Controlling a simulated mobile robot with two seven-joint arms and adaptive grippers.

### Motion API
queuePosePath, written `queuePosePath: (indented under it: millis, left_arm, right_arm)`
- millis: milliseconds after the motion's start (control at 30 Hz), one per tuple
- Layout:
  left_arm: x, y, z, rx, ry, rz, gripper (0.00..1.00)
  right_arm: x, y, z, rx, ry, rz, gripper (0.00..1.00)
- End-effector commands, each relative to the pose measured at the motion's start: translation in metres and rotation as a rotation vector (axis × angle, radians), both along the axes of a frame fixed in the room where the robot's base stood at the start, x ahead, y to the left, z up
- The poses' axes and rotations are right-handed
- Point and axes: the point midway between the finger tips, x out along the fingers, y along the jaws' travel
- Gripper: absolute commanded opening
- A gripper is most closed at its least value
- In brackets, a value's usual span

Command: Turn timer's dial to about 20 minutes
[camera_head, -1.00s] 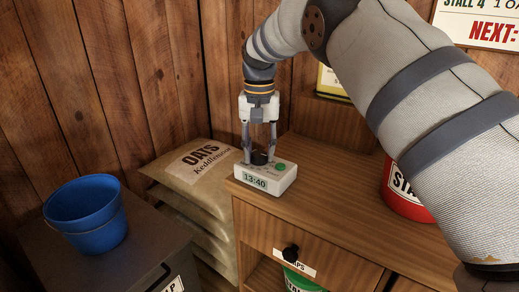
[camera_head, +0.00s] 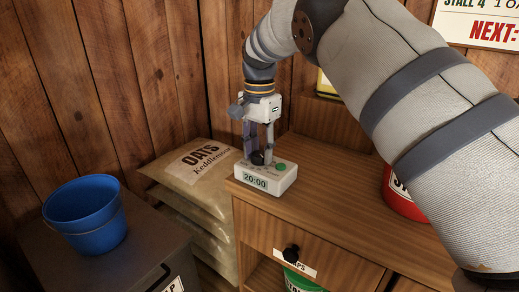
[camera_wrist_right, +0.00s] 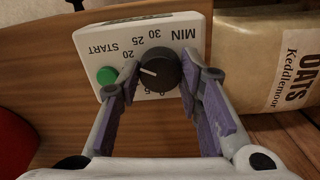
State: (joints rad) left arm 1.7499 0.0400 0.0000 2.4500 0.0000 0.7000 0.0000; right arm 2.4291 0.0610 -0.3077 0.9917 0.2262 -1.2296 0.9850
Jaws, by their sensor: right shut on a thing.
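The white timer (camera_head: 284,181) sits on the left front corner of the wooden cabinet top. Its display reads 20:00, and a green START button (camera_head: 280,167) is on its top. My right gripper (camera_head: 258,154) points down over the timer, shut on the black dial (camera_head: 257,158). In the right wrist view, the purple-padded fingers of the gripper (camera_wrist_right: 158,80) stand on both sides of the dial (camera_wrist_right: 158,72). The dial's white pointer line is aimed toward the 20 side of the scale. The timer (camera_wrist_right: 175,22) appears upside down there. My left gripper is not in view.
A blue bucket (camera_head: 84,222) stands on a dark bin at the left. Oats sacks (camera_head: 190,172) are stacked beside the cabinet. A red container (camera_head: 400,196) stands on the cabinet top at the right. The top (camera_head: 330,185) between timer and container is clear.

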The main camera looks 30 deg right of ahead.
Motion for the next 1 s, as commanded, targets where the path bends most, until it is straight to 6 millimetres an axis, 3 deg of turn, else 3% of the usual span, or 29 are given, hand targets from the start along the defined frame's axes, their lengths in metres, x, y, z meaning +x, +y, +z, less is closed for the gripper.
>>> queuePosePath:
  millis: [500, 533, 600, 900, 1000]
  left_arm:
    - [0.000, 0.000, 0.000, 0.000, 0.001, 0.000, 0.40]
    - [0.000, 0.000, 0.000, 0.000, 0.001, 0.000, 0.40]
    - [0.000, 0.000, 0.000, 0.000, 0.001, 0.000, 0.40]
    - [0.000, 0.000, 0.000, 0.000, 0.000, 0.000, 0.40]
    - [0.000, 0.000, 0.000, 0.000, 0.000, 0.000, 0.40]
  right_arm:
    - [0.000, 0.000, -0.001, 0.001, 0.001, -0.016, 0.05]
    - [0.000, 0.000, -0.001, 0.001, 0.001, -0.016, 0.37]
    - [0.000, 0.000, -0.001, 0.001, 0.001, -0.016, 0.53]
    - [0.000, 0.000, 0.001, 0.000, 0.000, -0.015, 0.54]
    - [0.001, 0.000, 0.012, -0.001, -0.004, -0.015, 0.54]
